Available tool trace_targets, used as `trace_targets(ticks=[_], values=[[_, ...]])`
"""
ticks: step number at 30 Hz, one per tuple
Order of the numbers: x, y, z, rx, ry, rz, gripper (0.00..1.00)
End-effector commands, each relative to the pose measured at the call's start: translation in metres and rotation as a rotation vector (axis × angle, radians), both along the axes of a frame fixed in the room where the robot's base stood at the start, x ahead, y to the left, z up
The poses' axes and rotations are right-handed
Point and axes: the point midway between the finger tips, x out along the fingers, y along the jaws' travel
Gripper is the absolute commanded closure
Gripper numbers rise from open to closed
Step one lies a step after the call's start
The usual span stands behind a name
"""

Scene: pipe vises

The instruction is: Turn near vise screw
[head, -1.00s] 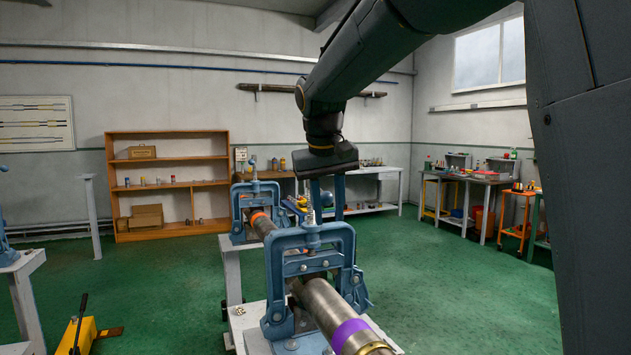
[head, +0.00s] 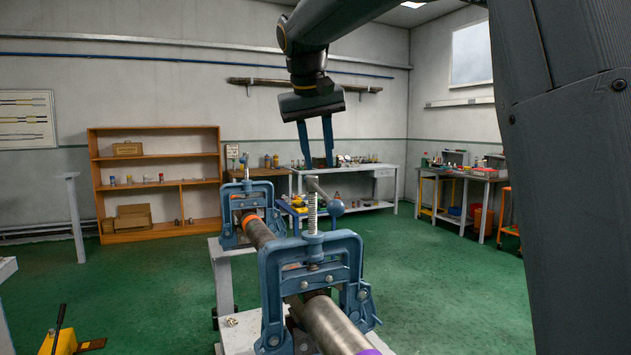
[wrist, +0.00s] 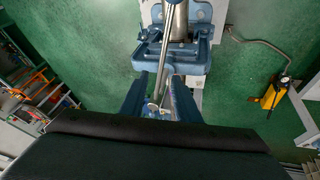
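The near vise (head: 354,252) is a blue yoke clamped over a steel pipe (head: 335,325). Its screw (head: 313,215) stands upright on the yoke, topped by a slanting grey bar handle (head: 325,194) with a ball at its lower right end. My gripper (head: 317,163) points down above and behind the screw in the head view, its two blue fingers apart with nothing seen between them. In the wrist view the fingers (wrist: 160,108) flank the line of a long rod, and the vise (wrist: 188,55) lies beyond them. Whether they touch the handle is unclear there.
A far blue vise (head: 236,200) holds the same pipe farther back. A yellow tool (head: 64,343) lies on the green floor at left. A wooden shelf (head: 155,188) and workbenches line the walls. The floor right of the vises is clear.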

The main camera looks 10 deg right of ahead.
Motion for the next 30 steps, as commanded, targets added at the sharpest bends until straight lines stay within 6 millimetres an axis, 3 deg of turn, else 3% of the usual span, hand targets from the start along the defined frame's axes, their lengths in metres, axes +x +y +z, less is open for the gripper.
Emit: trace_targets(ticks=[15, 27, 30], values=[[0.024, -0.006, -0.06, -0.002, 0.003, 0.012, 0.71], [0.028, -0.01, -0.07, 0.0, 0.0, 0.009, 0.71], [0.028, -0.01, -0.069, 0.0, 0.001, 0.009, 0.84]])
